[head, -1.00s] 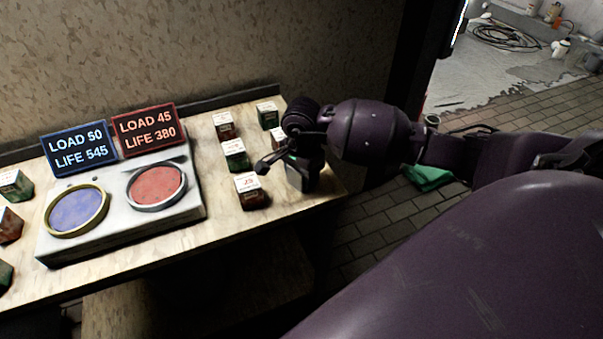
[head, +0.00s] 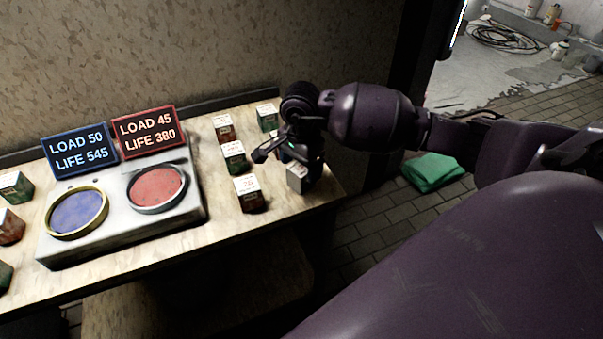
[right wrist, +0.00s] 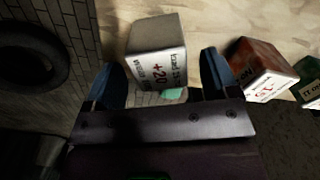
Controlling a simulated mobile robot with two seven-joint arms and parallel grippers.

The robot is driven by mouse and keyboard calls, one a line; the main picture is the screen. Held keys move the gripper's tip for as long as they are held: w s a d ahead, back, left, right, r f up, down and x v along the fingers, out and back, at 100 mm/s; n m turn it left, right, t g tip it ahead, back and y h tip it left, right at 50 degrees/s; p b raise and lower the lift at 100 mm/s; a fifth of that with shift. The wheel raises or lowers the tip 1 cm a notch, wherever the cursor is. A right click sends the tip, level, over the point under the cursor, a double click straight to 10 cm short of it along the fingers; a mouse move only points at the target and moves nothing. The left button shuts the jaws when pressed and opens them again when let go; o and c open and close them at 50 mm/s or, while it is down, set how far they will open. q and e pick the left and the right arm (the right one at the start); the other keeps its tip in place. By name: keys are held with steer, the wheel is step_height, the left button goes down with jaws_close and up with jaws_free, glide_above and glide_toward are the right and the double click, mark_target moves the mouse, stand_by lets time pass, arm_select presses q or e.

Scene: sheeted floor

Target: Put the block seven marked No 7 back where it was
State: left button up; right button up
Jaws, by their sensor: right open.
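A pale grey block (head: 297,178) stands at the right end of the table. In the right wrist view the grey block (right wrist: 155,45) carries "+20" and smaller print; I cannot surely read a 7. My right gripper (head: 298,158) is just above it, pointing down. In the wrist view the right gripper (right wrist: 159,72) is open, its two blue fingers apart on either side of the block's near end. I cannot tell whether they touch it. My left gripper is not in view.
A red-brown block (head: 249,193), a green block (head: 235,157) and several others stand left of and behind the grey block. A scale with blue (head: 76,212) and red (head: 156,188) pans is farther left. The table's right edge is close; a green cloth (head: 432,172) lies on the floor.

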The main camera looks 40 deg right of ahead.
mark_target(301, 167)
step_height(301, 167, up, 8)
steer(key=shift+f, duration=0.15)
steer(key=s+a+f+m+t+y, duration=0.1)
steer(key=s+a+m+t+y, duration=0.25)
steer(key=a+m+y, duration=0.55)
steer(key=s+a+f+m+t+y, duration=0.2)
steer(key=s+a+m+t+y, duration=0.15)
steer(key=a+m+y, duration=0.5)
steer(key=s+d+f+m+t+h, duration=0.1)
steer(key=d+f+m+t+h, duration=0.4)
steer(key=m, duration=0.7)
steer(key=s+d+f+m+t+h, duration=0.1)
steer(key=d+f+m+t+h, duration=0.15)
steer(key=m+t+h, duration=0.65)
steer(key=s+d+f+m+g+h, duration=0.3)
steer(key=s+d+f+m+g, duration=0.2)
steer(key=s+f+m+g, duration=0.5)
step_height(301, 167, down, 3)
steer(key=s+m, duration=0.1)
steer(key=m, duration=0.5)
steer(key=shift+s+h, duration=0.3)
steer(key=shift+h, duration=0.05)
steer(key=shift+d+r, duration=0.1)
